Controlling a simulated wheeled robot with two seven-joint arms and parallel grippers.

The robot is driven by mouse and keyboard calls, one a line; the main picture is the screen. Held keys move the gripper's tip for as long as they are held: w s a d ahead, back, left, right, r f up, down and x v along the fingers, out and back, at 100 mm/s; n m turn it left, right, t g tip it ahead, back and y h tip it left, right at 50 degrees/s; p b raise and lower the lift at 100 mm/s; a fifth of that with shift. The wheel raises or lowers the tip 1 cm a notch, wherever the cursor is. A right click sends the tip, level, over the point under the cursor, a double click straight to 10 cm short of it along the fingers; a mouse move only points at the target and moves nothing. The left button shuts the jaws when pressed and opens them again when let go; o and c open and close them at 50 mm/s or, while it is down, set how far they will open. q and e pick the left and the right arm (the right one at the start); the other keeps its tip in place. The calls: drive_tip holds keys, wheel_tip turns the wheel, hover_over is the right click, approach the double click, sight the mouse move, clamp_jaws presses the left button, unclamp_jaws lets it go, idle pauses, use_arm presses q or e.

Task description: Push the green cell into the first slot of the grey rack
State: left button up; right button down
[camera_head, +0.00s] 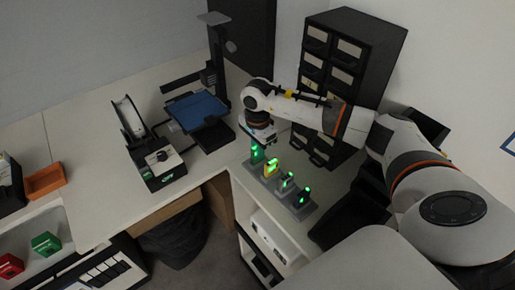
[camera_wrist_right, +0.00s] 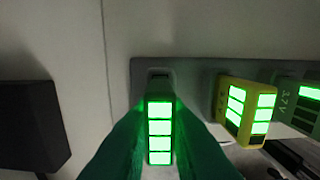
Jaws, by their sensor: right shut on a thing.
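The green cell (camera_head: 257,155), with a lit bar display, stands upright at the far end of the grey rack (camera_head: 301,211). My right gripper (camera_head: 257,143) is above it and shut on it. My left gripper is not in view.
A yellow cell (camera_head: 270,168) stands in the rack beside the green one, with darker lit cells (camera_head: 287,180) further along. A black drawer cabinet (camera_head: 345,55) stands behind my right arm. A device with a blue tray (camera_head: 197,110) is to the left on the worktop.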

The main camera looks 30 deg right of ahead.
drive_tip(key=shift+f+b, duration=0.55)
idle(0.4)
drive_tip(key=c, duration=1.3)
unclamp_jaws()
drive_tip(key=shift+c, duration=0.2)
wheel_tip(320, 180, up, 11)
drive_tip(key=shift+f+b, duration=0.15)
drive_tip(key=shift+b, duration=1.1)
drive_tip(key=shift+r, duration=0.65)
